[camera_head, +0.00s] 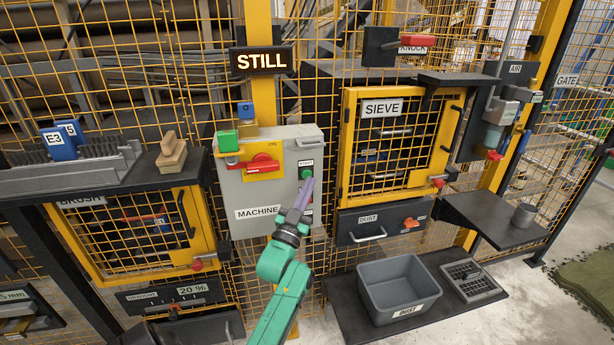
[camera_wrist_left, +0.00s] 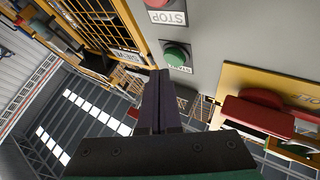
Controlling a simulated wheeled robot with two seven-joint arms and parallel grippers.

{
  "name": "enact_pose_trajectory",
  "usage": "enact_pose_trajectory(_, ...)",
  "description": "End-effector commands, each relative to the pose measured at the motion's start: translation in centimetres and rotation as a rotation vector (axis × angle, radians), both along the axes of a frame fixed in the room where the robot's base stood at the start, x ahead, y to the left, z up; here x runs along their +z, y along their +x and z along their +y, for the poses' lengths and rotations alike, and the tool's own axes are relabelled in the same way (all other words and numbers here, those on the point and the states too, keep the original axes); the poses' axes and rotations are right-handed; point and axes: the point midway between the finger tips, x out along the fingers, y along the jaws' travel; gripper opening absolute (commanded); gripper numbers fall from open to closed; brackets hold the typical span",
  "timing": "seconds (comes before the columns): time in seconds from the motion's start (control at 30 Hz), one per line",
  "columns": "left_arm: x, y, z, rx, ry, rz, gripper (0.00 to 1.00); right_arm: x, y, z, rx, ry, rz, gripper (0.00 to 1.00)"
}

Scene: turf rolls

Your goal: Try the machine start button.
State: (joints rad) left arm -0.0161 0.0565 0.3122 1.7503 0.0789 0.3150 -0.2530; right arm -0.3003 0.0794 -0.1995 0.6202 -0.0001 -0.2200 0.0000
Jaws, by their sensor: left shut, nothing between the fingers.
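The grey machine box (camera_head: 236,190) hangs on the yellow fence, labelled MACHINE. Its green start button (camera_head: 307,173) is on the right side of the front, under a START label. It also shows in the left wrist view (camera_wrist_left: 177,56), with the red stop button (camera_wrist_left: 158,3) beside it. My left gripper (camera_head: 309,184) is shut and empty, its fingertips close in front of the start button and overlapping its lower edge in the head view. In the wrist view the fingertips (camera_wrist_left: 160,74) appear just off the button; contact cannot be told. My right gripper is not in view.
A lit sign (camera_head: 262,60) above reads STILL. A red rotary handle (camera_head: 262,163) marked ON sits left of the buttons. The yellow SIEVE door (camera_head: 347,150) is to the right. A grey bin (camera_head: 398,287) stands on the low shelf below right.

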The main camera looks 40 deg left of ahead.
Motion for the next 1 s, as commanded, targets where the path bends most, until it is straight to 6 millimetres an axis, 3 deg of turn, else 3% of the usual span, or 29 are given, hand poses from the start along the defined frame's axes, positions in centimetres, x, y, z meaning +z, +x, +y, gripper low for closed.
enact_pose_trajectory(1.0, 0.0, 0.8, 1.1, 0.000, 0.001, 0.000, 0.00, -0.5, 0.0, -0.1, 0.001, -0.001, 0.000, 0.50)
